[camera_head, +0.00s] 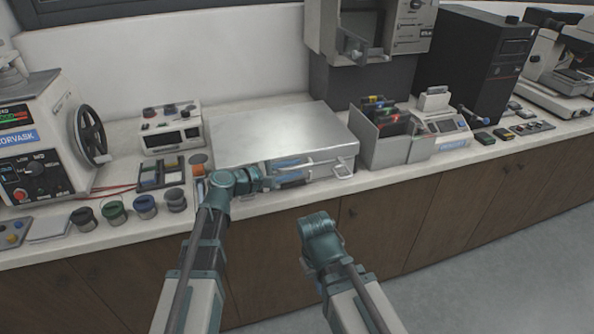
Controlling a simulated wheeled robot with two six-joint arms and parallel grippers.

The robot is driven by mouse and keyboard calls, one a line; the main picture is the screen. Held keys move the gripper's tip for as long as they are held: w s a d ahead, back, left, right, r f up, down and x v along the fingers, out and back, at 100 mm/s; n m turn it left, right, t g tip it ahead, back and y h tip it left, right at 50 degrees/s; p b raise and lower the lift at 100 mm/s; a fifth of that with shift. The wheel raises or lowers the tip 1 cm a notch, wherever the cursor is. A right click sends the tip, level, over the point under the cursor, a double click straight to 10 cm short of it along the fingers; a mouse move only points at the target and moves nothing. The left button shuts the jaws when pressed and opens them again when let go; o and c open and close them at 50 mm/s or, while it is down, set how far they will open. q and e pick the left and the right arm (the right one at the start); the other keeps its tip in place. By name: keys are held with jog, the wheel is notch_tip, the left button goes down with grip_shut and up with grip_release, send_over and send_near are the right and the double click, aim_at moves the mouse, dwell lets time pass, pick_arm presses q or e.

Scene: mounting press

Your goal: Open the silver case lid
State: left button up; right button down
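The silver case (285,132) lies on the white counter in the head view. Its wide flat lid is down. A small light handle or latch (344,168) shows at the right end of its front side. My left gripper (300,178) lies along the front edge of the case, pointing right. It is low beside the front face; whether it touches the case and whether its fingers are apart I cannot tell. My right arm ends in a teal wrist joint in front of the cabinets, below the counter edge; its gripper is hidden.
Left of the case are a small instrument (172,130), a dark tray (160,174) and several round jars (145,206). Right of it stands a grey bin (385,148) with coloured items. A wall-mounted unit (372,25) hangs behind. The counter front (420,185) is mostly clear on the right.

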pick_arm(q)
jog(key=shift+x, duration=0.75)
grip_shut()
dwell(1.0)
